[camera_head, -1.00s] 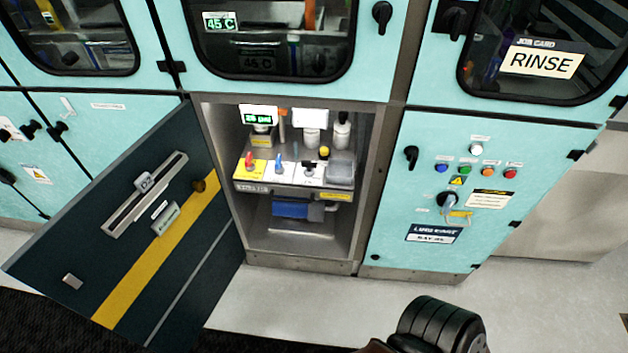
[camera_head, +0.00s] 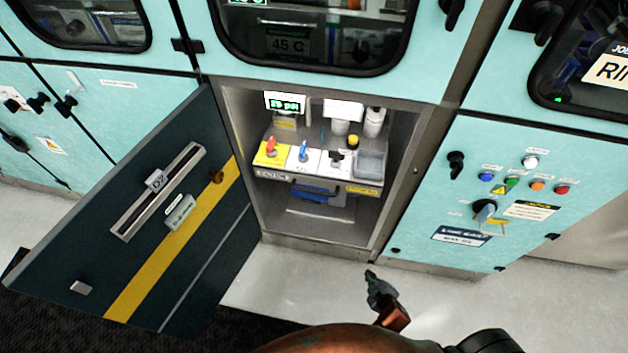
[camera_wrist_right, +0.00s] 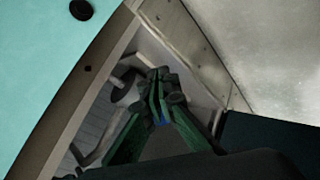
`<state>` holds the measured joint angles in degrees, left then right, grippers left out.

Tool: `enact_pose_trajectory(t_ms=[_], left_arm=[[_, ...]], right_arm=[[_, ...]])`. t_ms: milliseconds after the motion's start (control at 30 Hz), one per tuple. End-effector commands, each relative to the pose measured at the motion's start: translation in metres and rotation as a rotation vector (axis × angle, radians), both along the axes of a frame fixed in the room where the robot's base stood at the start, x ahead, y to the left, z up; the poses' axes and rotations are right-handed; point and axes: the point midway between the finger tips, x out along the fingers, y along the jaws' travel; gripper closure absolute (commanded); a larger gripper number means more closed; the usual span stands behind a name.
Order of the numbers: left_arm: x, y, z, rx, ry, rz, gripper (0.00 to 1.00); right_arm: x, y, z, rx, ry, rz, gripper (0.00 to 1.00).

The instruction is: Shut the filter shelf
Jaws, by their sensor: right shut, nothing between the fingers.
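The shelf (camera_head: 330,182) sits inside the open cabinet bay, with a yellow and white top panel carrying a red, a blue and a black valve handle. A small display, white-topped canisters and a grey bin stand on it. How far it sticks out of the bay is hard to tell. My right gripper (camera_head: 371,280) is shut and empty, in front of the bay's lower right corner and apart from the shelf. Its closed fingers also show in the right wrist view (camera_wrist_right: 158,95). My left gripper is not in view.
A dark cabinet door (camera_head: 130,235) with a yellow stripe stands swung open at the left of the bay. A teal panel (camera_head: 430,225) with buttons and a rotary switch is at the right. Pale floor (camera_head: 290,280) lies clear before the bay.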

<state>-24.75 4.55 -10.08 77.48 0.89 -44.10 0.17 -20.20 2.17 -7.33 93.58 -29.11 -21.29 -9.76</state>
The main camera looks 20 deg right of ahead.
Motion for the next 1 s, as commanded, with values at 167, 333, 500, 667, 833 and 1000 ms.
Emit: enact_pose_trajectory(t_ms=[167, 333, 500, 667, 833, 1000], left_arm=[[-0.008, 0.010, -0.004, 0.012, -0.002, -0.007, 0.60], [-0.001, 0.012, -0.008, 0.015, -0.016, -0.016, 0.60], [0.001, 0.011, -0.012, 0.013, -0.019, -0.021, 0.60], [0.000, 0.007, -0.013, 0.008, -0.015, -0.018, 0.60], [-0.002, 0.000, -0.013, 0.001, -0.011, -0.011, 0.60], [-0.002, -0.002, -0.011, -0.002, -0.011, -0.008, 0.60]], right_arm=[[0.109, 0.041, 0.166, -0.303, -0.396, 0.309, 1.00], [0.145, 0.093, 0.279, -0.564, -0.638, 0.537, 1.00], [0.152, 0.124, 0.327, -0.706, -0.742, 0.652, 1.00], [0.165, 0.133, 0.332, -0.727, -0.757, 0.672, 1.00], [0.196, 0.139, 0.332, -0.725, -0.757, 0.672, 1.00], [0.231, 0.145, 0.332, -0.725, -0.755, 0.671, 1.00]])
